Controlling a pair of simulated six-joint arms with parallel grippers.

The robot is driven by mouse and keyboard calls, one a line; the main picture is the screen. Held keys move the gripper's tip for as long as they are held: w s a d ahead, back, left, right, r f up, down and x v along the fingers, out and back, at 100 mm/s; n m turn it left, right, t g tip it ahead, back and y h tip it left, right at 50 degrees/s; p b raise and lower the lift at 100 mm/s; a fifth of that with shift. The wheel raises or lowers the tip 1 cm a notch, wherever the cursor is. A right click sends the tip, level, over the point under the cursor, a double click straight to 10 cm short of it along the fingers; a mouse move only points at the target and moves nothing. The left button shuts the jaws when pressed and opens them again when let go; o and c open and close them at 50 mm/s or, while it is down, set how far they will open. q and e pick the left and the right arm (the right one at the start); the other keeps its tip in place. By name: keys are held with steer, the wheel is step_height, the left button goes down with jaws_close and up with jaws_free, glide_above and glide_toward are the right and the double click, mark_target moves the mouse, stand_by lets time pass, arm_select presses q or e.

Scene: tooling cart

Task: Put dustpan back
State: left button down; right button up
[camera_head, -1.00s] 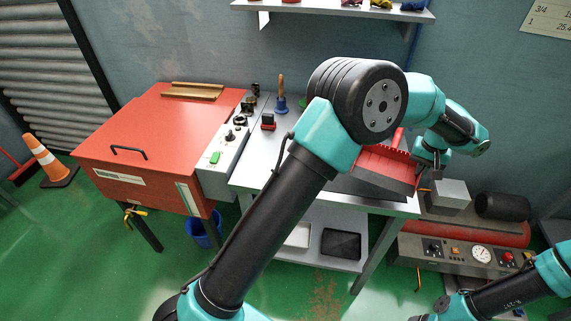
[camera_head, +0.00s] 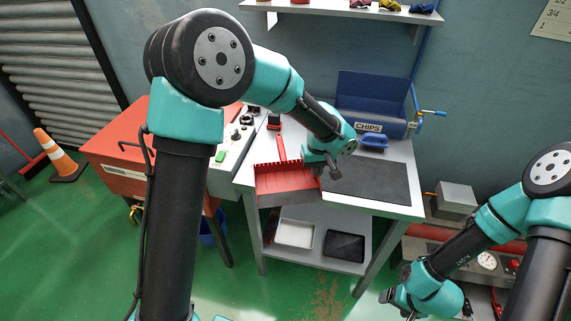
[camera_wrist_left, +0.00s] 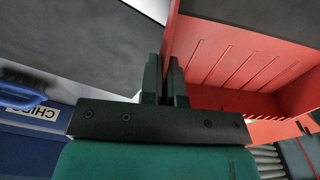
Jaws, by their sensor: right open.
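The red dustpan (camera_head: 285,182) is at the front left of the cart top, its handle pointing to the back. It also shows in the left wrist view (camera_wrist_left: 235,60). My left gripper (camera_head: 320,168) is at the dustpan's right side wall. In the left wrist view its fingers (camera_wrist_left: 166,85) are close together with that thin wall between them. I cannot tell whether the dustpan touches the cart top. My right gripper (camera_head: 395,303) is open and empty at the bottom of the head view, away from the cart.
The grey cart top (camera_head: 398,208) has a black mat (camera_head: 375,184) at right. A blue bin marked CHIPS (camera_head: 372,100) and a blue brush (camera_head: 374,141) stand behind it. A red cabinet (camera_head: 110,150) is at left. White (camera_head: 295,234) and black (camera_head: 344,246) trays are on the lower shelf.

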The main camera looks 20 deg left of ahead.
arm_select(q)
steer(key=w, duration=0.5)
steer(key=w+a+f, duration=0.1)
steer(key=w, duration=0.4)
steer(key=w+a, duration=0.1)
steer(key=w, duration=0.5)
steer(key=shift+a+f, duration=0.2)
steer(key=shift+a, duration=0.05)
steer(key=shift+f, duration=1.8)
steer(key=shift+f, duration=0.4)
steer(key=c, duration=1.7)
jaws_free()
steer(key=shift+c, duration=0.2)
steer(key=o, duration=0.4)
